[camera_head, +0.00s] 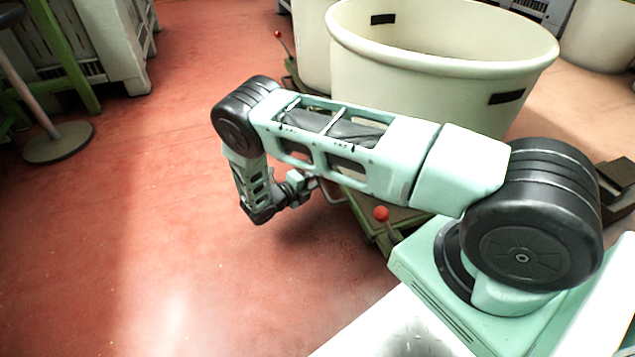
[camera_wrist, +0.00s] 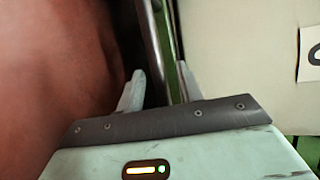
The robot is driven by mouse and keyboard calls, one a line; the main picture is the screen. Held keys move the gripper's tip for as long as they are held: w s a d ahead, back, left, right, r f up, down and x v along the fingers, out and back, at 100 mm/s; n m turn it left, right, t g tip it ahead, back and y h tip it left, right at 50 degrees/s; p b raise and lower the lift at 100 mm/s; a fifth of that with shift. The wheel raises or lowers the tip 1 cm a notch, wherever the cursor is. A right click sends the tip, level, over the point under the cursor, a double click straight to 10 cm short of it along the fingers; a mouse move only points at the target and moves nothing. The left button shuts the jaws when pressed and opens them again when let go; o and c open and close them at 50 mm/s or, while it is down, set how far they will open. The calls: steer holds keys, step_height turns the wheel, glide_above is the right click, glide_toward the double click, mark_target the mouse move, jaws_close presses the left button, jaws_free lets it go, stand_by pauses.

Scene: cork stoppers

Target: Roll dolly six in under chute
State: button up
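A large cream tub (camera_head: 430,75) stands on a green dolly (camera_head: 405,215) in the head view. A bent metal handle (camera_head: 329,192) sticks out from the dolly's near left side, and a red ball knob (camera_head: 381,214) stands at its near corner. My gripper (camera_head: 308,182) is low beside the handle. In the wrist view, the two pale fingers of my gripper (camera_wrist: 160,88) are apart. A dark metal bar (camera_wrist: 152,40) runs down toward the gap between them; I cannot tell whether they touch it. A white label (camera_wrist: 311,53) with a cut-off black mark shows on the tub.
Another cream tub (camera_head: 311,45) stands behind on a dolly with a red knob (camera_head: 278,34). A grey crate (camera_head: 115,40), a green frame (camera_head: 62,55) and a round-based post (camera_head: 58,142) stand at the left. The red floor (camera_head: 180,200) between is clear.

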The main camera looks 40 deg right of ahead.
steer(key=shift+d, duration=0.3)
jaws_close()
steer(key=shift+d, duration=0.1)
steer(key=shift+d, duration=0.25)
steer(key=s+d+p, duration=0.1)
steer(key=d, duration=0.4)
steer(key=s+d+p, duration=0.2)
steer(key=d, duration=0.4)
steer(key=s+d+p, duration=0.2)
steer(key=d, duration=0.3)
steer(key=shift+d, duration=0.35)
